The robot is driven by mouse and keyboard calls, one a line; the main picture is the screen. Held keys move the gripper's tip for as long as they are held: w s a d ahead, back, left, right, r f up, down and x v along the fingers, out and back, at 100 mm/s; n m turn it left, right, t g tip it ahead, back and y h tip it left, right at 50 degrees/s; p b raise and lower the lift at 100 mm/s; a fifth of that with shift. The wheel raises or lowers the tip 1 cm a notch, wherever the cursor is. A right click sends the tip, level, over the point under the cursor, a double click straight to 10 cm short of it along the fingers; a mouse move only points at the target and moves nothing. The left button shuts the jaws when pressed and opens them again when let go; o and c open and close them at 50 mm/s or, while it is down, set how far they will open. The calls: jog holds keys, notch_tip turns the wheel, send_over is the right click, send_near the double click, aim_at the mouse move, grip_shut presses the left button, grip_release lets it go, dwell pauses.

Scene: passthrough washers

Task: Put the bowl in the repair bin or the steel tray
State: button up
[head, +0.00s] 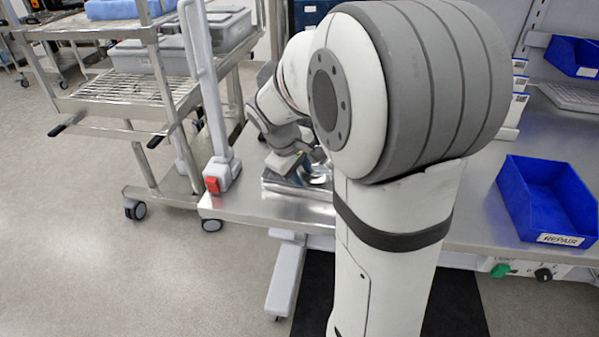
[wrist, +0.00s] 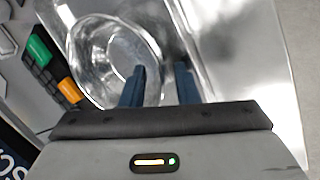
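The shiny round bowl (wrist: 112,62) shows in the wrist view, below my gripper and within the shiny steel tray (wrist: 200,20). My gripper (wrist: 160,82) has its two blue fingers apart; the left finger overlaps the bowl's inside and the right one is outside its rim, with the rim between them. I cannot tell whether either finger touches it. In the head view the steel tray (head: 290,190) lies on the bench under my wrist, and my arm hides much of it. The blue repair bin (head: 545,200) stands at the right, and looks empty.
The steel bench (head: 480,215) has clear room between my arm and the repair bin. Another blue bin (head: 572,56) is at the back right. A wire-shelf cart (head: 130,95) with grey tubs stands at the left.

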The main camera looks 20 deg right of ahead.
jog(key=shift+r, duration=0.3)
jog(key=p+v, duration=0.1)
jog(key=v, duration=1)
jog(key=s+a+f+m+y, duration=0.2)
jog(key=s+a+f, duration=0.1)
jog(key=s, duration=0.5)
jog(key=s+a+f+m+t+y, duration=0.1)
jog(key=s+a+f+m+y, duration=0.1)
jog(key=s+f, duration=0.3)
jog(key=s+m, duration=0.1)
jog(key=s, duration=0.1)
jog(key=shift+s+a, duration=0.4)
notch_tip(320, 180, up, 4)
jog(key=p, duration=0.4)
jog(key=shift+s+r, duration=0.15)
jog(key=shift+r, duration=0.05)
